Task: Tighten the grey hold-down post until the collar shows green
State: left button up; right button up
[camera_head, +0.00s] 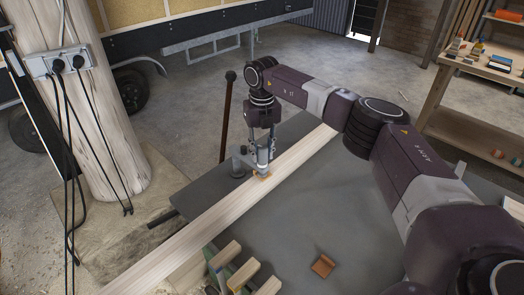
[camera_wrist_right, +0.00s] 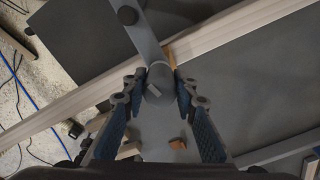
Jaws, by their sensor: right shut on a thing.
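The grey hold-down post (camera_wrist_right: 158,88) stands between the fingers of my right gripper (camera_wrist_right: 160,84) in the wrist view, and the gripper is shut on it from above. In the head view my right gripper (camera_head: 263,146) points down over the long pale timber (camera_head: 215,212). A grey hold-down arm (camera_head: 243,159) reaches from the left to the post. A small orange-brown pad (camera_head: 263,176) lies on the timber under the post. I cannot make out the collar or any green on it. My left gripper is not in view.
The timber lies diagonally across the grey bench top (camera_head: 300,225). A brown block (camera_head: 322,265) lies on the bench near several wood pieces (camera_head: 230,255). A dark upright rod (camera_head: 228,115) stands behind the bench. A post with sockets (camera_head: 100,130) and hanging cables is at the left.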

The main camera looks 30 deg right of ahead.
aim_at(262, 146)
jog(key=shift+w+r+m, duration=0.1)
jog(key=shift+m, duration=0.4)
jog(key=o, duration=1.2)
jog(key=shift+c, duration=0.2)
notch_tip(262, 146, up, 12)
